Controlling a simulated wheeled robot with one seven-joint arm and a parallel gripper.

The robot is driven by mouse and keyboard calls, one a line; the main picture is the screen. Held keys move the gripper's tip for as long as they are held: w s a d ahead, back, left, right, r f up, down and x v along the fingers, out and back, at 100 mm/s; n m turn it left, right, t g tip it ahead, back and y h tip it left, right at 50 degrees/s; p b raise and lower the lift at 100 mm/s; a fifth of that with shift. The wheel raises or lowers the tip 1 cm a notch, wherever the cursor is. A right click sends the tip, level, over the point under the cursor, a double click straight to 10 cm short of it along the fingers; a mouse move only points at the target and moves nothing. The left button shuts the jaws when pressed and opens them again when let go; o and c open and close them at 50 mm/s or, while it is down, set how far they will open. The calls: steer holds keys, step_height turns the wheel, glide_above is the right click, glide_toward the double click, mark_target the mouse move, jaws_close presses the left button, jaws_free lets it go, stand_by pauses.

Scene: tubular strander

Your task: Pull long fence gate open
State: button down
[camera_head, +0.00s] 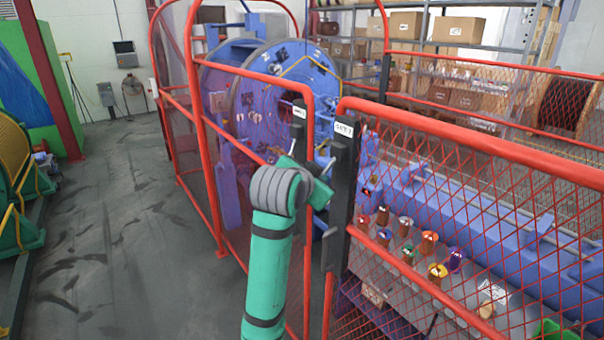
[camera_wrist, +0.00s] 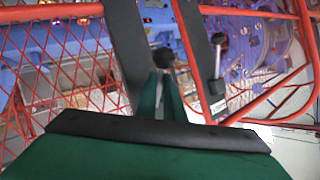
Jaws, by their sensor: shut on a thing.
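The long red fence gate with wire mesh (camera_head: 470,155) fills the right of the head view; a white label sits on its top corner. A black upright plate (camera_head: 343,185) runs along its near edge. In the wrist view the mesh (camera_wrist: 65,65) is on the left, beside a black upright (camera_wrist: 127,55). My gripper (camera_head: 320,180) is at the black hardware by this edge. In the wrist view my green fingers (camera_wrist: 163,90) are close together at a black knob-like handle (camera_wrist: 163,58). They are shut on it; their contact is partly hidden.
Another red fence panel (camera_head: 210,150) stands left of the gate, with a narrow gap between. Blue strander machinery (camera_head: 275,95) and several coloured bobbins (camera_head: 428,242) are behind the fence. Grey floor (camera_head: 110,240) is clear on the left, beside a green and yellow reel stand (camera_head: 15,185).

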steer(key=shift+s+r, duration=0.1)
steer(key=shift+s, duration=0.1)
steer(key=c, duration=1.9)
jaws_free()
steer(key=shift+o, duration=0.2)
steer(key=shift+w, duration=0.1)
steer(key=v, duration=1)
steer(key=shift+s, duration=0.45)
steer(key=shift+o, duration=0.5)
